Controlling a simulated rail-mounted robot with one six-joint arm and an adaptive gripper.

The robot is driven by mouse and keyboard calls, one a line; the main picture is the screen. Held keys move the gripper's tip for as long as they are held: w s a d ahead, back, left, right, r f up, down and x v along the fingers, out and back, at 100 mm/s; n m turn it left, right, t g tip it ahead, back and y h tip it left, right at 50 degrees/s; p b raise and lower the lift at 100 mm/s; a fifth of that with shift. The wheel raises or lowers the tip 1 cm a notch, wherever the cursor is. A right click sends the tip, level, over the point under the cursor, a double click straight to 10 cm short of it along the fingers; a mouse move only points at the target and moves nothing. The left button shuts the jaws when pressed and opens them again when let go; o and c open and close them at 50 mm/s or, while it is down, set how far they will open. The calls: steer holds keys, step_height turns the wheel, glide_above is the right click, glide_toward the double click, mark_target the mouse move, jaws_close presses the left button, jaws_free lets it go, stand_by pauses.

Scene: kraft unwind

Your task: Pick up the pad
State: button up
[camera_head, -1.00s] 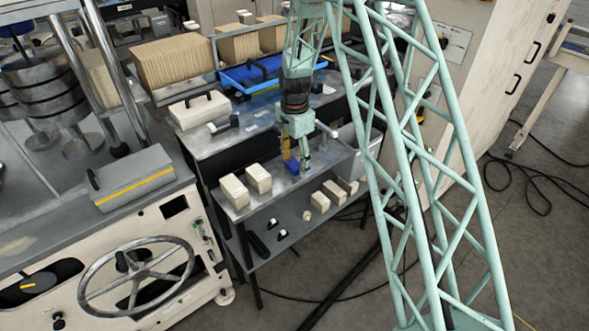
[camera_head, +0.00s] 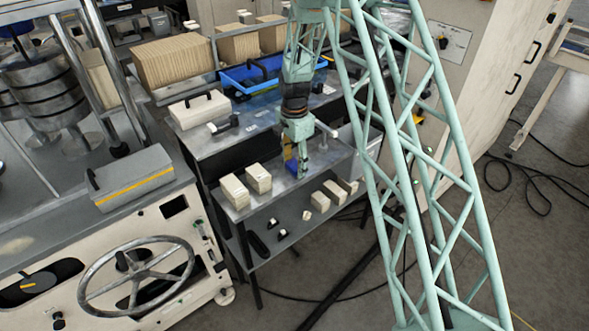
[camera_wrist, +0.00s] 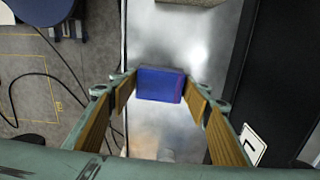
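The pad is a small blue block. In the wrist view the pad (camera_wrist: 160,85) lies between my two fingertips, on a grey metal surface. In the head view the pad (camera_head: 291,167) shows partly, behind and between the fingers, on the metal shelf of a cart. My gripper (camera_wrist: 161,90) points down with its fingers spread, one on each side of the pad. The fingertips come right up to its left and right edges; contact cannot be made out. In the head view my gripper (camera_head: 296,163) is low over the shelf.
Cream blocks (camera_head: 247,183) stand left of the pad on the same shelf (camera_head: 270,203). More blocks (camera_head: 333,192) lie on the shelf below. A blue tray (camera_head: 245,77) and a cream case (camera_head: 199,109) sit on the upper level. A grey bin (camera_head: 362,150) stands at right.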

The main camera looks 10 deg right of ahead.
mark_target(295, 165)
steer(key=c, duration=0.5)
steer(key=shift+o, duration=0.2)
steer(key=shift+r, duration=0.15)
steer(key=shift+r, duration=1.45)
steer(key=shift+s+r, duration=0.1)
steer(key=shift+r, duration=0.1)
steer(key=s+a+r+b, duration=0.1)
steer(key=s, duration=1.4)
steer(key=shift+s+r, duration=0.2)
steer(key=shift+s, duration=0.2)
steer(key=shift+o, duration=0.7)
steer(key=shift+f, duration=0.1)
steer(key=shift+c, duration=0.3)
